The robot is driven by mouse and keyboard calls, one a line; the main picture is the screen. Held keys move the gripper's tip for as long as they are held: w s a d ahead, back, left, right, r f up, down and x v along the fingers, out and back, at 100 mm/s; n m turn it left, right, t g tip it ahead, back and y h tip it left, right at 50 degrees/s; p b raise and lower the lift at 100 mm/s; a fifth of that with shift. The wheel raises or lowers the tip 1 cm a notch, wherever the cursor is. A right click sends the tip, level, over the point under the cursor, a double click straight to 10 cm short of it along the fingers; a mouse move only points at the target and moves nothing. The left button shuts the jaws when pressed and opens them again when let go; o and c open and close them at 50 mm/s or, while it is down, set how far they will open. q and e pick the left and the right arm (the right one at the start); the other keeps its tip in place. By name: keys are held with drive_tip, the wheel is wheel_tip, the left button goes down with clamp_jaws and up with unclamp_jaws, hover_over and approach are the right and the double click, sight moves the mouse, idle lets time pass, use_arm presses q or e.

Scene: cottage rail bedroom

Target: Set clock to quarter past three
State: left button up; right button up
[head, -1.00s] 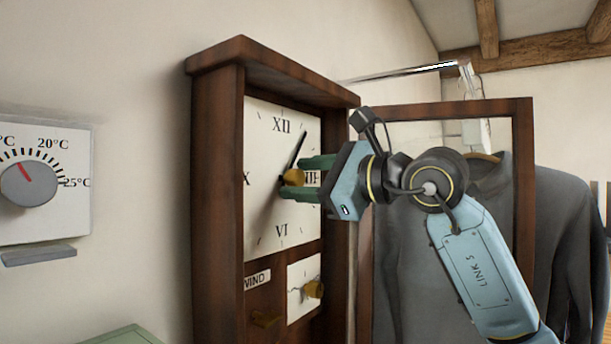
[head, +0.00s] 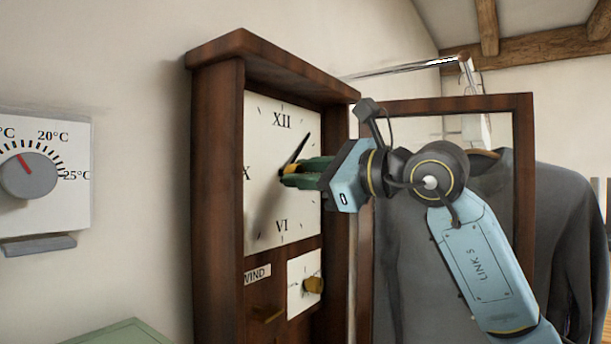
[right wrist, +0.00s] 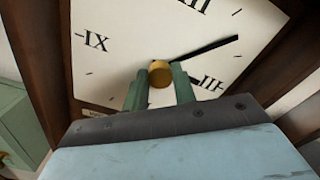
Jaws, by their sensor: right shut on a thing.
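The wooden wall clock (head: 218,160) hangs with its white face (head: 262,130) showing. A long black hand (head: 299,149) points up and right, between XII and III; it also shows in the right wrist view (right wrist: 215,47). A brass knob (right wrist: 160,73) sits at the face's centre. My right gripper (head: 292,171) is shut on this knob, its green fingers on either side of it in the right wrist view (right wrist: 159,84). The fingers hide part of the face near III. My left gripper is out of view.
A small lower dial (head: 299,270) carries another brass knob (head: 313,285), with a WIND label (head: 257,277) beside it. A wood-framed glass door (head: 523,190) stands open at right, before a grey garment (head: 565,230). A thermostat (head: 40,180) is at left.

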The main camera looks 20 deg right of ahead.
drive_tip(key=shift+m+b, duration=1.2)
drive_tip(key=shift+m, duration=3.4)
drive_tip(key=o, duration=1)
drive_tip(key=shift+d, duration=0.1)
drive_tip(key=b+v, duration=0.2)
drive_tip(key=v, duration=1.1)
drive_tip(key=shift+b, duration=0.3)
drive_tip(key=shift+s, duration=0.1)
